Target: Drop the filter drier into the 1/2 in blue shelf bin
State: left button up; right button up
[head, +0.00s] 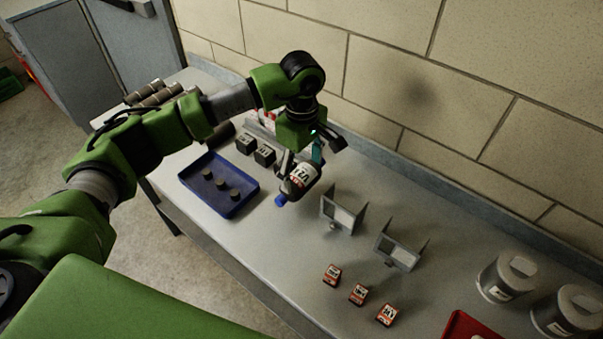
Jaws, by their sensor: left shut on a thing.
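The filter drier (301,180), a dark cylinder with a white label, large dark print, a red mark and a blue end cap, hangs tilted over the bench. My left gripper (307,157) is shut on its upper part, and the blue cap points down and left. A shallow blue tray (238,212) with several small dark round pieces lies just left of the drier, apart from it. No blue bin with a readable 1/2 in label shows. I cannot tell whether this tray is the bin. My right gripper is not in view.
Two grey open-framed stands (342,214) stand right of the drier. Small red-and-black boxes (357,294) lie in front of them. Lidded grey canisters (505,278) and a red tray (470,325) are at the right. Dark cubes (264,155) sit behind the blue tray. A block wall backs the bench.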

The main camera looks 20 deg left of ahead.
pick_arm(q)
notch_tip(320, 180, down, 2)
jog(key=shift+f+p, duration=0.1)
jog(key=shift+p, duration=0.3)
jog(key=shift+f, duration=0.1)
jog(key=shift+f+b, duration=0.15)
jog(key=shift+b, duration=0.2)
jog(key=o, duration=1.4)
jog(key=shift+s, duration=0.1)
jog(key=shift+o, duration=0.2)
